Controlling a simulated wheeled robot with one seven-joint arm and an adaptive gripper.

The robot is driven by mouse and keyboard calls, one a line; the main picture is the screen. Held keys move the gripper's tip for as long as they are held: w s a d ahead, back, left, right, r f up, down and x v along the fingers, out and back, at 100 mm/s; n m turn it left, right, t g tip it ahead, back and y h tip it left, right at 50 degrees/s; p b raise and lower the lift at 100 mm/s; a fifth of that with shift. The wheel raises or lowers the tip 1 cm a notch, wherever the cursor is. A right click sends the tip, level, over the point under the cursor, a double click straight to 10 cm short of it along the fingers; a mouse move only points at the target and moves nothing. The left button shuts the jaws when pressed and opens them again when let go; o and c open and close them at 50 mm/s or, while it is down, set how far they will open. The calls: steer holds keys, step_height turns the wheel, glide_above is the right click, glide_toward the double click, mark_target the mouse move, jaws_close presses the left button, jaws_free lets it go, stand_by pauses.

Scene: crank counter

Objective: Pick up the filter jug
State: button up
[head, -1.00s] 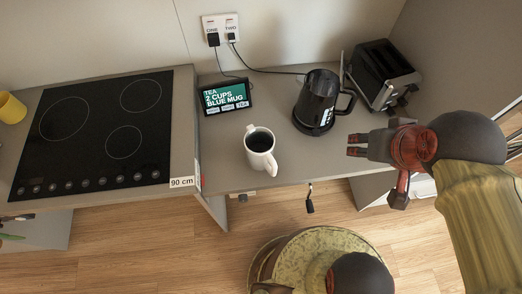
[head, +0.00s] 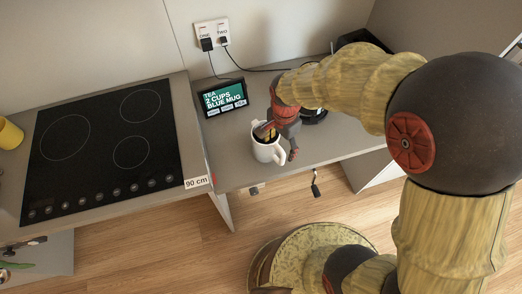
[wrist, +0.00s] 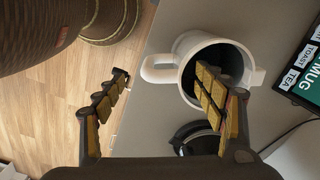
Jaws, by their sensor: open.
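The white jug (head: 268,152) stands upright on the grey counter, its handle toward the front edge; I take it for the filter jug. In the wrist view the white jug (wrist: 205,38) has a dark inside, a handle on the left and a small spout on the right. My gripper (head: 280,143) is open over the jug. In the wrist view my gripper (wrist: 160,80) has one finger over or inside the mouth and the other outside, past the handle. I cannot tell how deep the inner finger reaches. Nothing is held.
A small display (head: 224,98) stands behind the jug. A black kettle (head: 316,116) is mostly hidden behind my arm. The cooktop (head: 105,145) lies left, with a yellow cup (head: 10,133) beyond. A crank handle (head: 315,184) hangs at the counter's front edge.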

mark_target(278, 159)
step_height(278, 159, down, 3)
steer(key=shift+d+r+b, duration=0.1)
steer(key=shift+r+b, duration=0.1)
steer(key=shift+b, duration=0.2)
steer(key=shift+w+f+b, duration=0.15)
steer(key=shift+f+b, duration=0.8)
steer(key=shift+f, duration=2.55)
jaws_close()
steer(key=shift+r, duration=0.1)
